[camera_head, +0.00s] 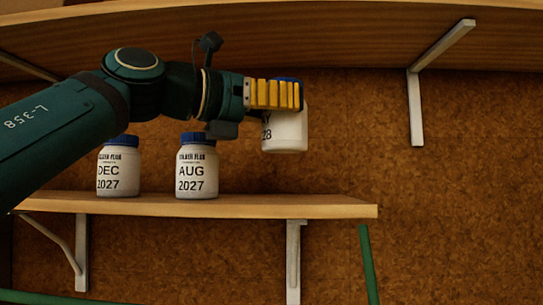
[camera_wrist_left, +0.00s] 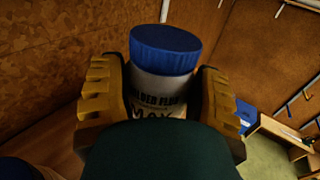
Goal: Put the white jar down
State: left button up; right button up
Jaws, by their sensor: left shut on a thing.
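The white jar (camera_head: 288,133) has a blue lid and black print, partly hidden by the fingers. In the head view it hangs roughly upright above the shelf (camera_head: 330,207), with a gap between its base and the board. My left gripper (camera_head: 276,94) has yellow ridged fingers, shut on the jar near its top. In the left wrist view the fingers stand on both sides of the jar (camera_wrist_left: 163,81), whose label reads "MAY". My right gripper is in neither view.
Two similar jars stand on the same shelf: one marked DEC 2027 (camera_head: 119,168) and one marked AUG 2027 (camera_head: 197,168). The shelf is bare to their right, up to its end. An upper shelf (camera_head: 350,40) runs above my arm, with a white bracket (camera_head: 416,100) at the right.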

aim_at(276, 151)
pick_arm(q)
jog(key=shift+f, duration=2.1)
jog(key=shift+f+b, duration=0.3)
jog(key=shift+f, duration=1.2)
jog(key=o, duration=1)
jog(key=b+v, duration=0.1)
jog(key=v, duration=1.1)
